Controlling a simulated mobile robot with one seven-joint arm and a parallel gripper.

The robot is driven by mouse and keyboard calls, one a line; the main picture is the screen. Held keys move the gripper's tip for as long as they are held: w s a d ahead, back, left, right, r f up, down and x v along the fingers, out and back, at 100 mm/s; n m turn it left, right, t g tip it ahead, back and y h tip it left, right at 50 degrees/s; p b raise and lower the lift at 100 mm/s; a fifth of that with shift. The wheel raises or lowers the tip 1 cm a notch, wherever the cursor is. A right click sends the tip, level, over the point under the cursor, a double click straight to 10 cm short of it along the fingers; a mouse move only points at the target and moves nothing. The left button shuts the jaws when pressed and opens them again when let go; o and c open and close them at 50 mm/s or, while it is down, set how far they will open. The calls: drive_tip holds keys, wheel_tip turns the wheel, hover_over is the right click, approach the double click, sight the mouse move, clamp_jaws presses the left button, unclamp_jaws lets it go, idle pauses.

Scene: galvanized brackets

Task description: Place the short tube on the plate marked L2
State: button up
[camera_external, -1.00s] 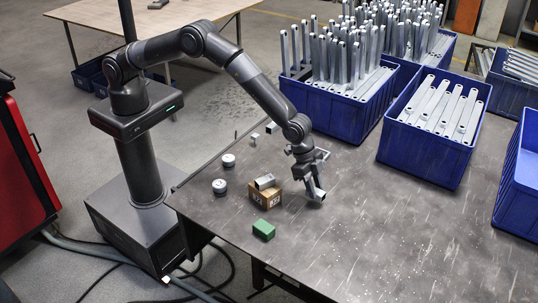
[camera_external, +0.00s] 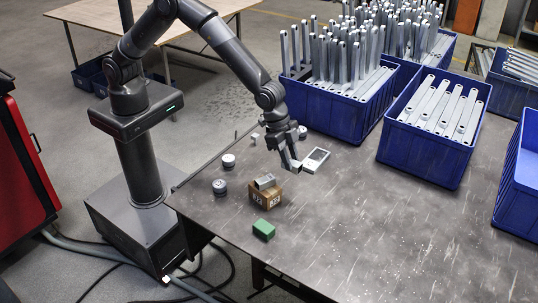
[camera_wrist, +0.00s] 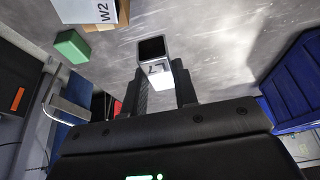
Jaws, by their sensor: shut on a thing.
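My gripper (camera_external: 290,156) is shut on a short square metal tube (camera_external: 294,165) and holds it over the table's back part. In the wrist view the tube (camera_wrist: 153,52) is between my fingertips (camera_wrist: 163,84), its dark open end facing up in the picture and a partly readable mark beginning with L on its side. A pale flat plate with a grey middle (camera_external: 316,160) lies just right of my gripper in the external view. Its marking is too small to read. I cannot tell the exact height of the tube above the table.
A brown block (camera_external: 265,198) with a grey metal piece (camera_external: 265,181) on top stands in front, near a green block (camera_external: 263,230). Round canisters (camera_external: 219,187) stand left. Blue bins (camera_external: 425,150) of brackets bound the back and right. The table's front right is clear.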

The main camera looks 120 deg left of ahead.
drive_tip(key=s+a+r, duration=0.1)
drive_tip(key=s+a, duration=0.4)
drive_tip(key=a, duration=0.4)
hover_over(318, 159)
drive_tip(key=s, duration=0.2)
wheel_tip(318, 159, down, 7)
drive_tip(key=shift+w+d+r, duration=0.1)
drive_tip(key=shift+d+r, duration=0.05)
drive_tip(key=shift+r, duration=0.05)
drive_tip(key=shift+a+f, duration=0.2)
drive_tip(key=shift+f, duration=1.9)
drive_tip(key=shift+f, duration=0.1)
drive_tip(key=o, duration=1)
